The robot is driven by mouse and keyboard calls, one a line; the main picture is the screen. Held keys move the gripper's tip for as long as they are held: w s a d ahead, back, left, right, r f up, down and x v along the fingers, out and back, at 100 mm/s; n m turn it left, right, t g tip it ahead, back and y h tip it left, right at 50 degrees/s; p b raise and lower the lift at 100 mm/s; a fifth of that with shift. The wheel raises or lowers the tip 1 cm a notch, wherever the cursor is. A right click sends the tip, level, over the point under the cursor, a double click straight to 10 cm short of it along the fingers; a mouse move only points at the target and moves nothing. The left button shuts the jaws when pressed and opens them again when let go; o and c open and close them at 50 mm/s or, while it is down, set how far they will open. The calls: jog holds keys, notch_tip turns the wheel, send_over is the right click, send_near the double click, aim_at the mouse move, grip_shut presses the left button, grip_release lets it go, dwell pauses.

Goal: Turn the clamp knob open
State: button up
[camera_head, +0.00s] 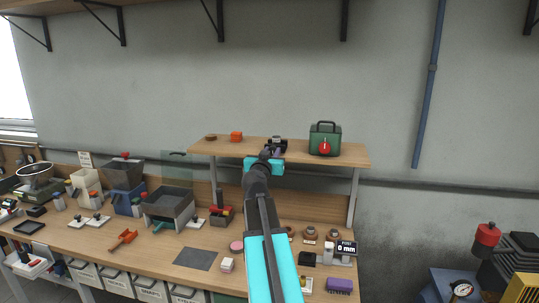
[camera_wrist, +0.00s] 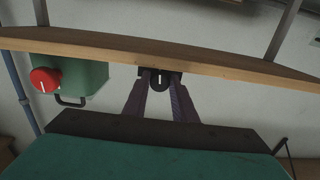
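A small black knob (camera_wrist: 160,80) with a white mark shows in the middle of the wrist view, on a dark block at the shelf edge. I take it for the clamp knob. The white mark runs up and down in that view. My gripper (camera_wrist: 160,87) has its two purple fingers on either side of the knob, with the tips spread apart. I cannot tell whether they touch it. In the head view, the dark clamp (camera_head: 278,144) stands on the shelf, and my gripper (camera_head: 269,154) is right in front of it, partly hidden by my arm.
A green case (camera_head: 325,139) with a red knob (camera_wrist: 44,80) stands right of the clamp on the shelf (camera_head: 350,156). An orange block (camera_head: 236,137) and a brown disc (camera_head: 210,138) lie to the left. The workbench below holds many tools. The wrist view is upside down.

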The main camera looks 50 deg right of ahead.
jog(key=shift+s+n+b, duration=0.1)
jog(key=shift+n+b, duration=0.4)
jog(key=shift+n, duration=0.3)
jog(key=shift+c, duration=0.2)
jog(key=o, duration=1)
jog(key=shift+d, duration=0.1)
jog(key=shift+o, duration=0.2)
jog(key=b+v, duration=0.6)
jog(key=v, duration=0.5)
jog(key=shift+a, duration=0.35)
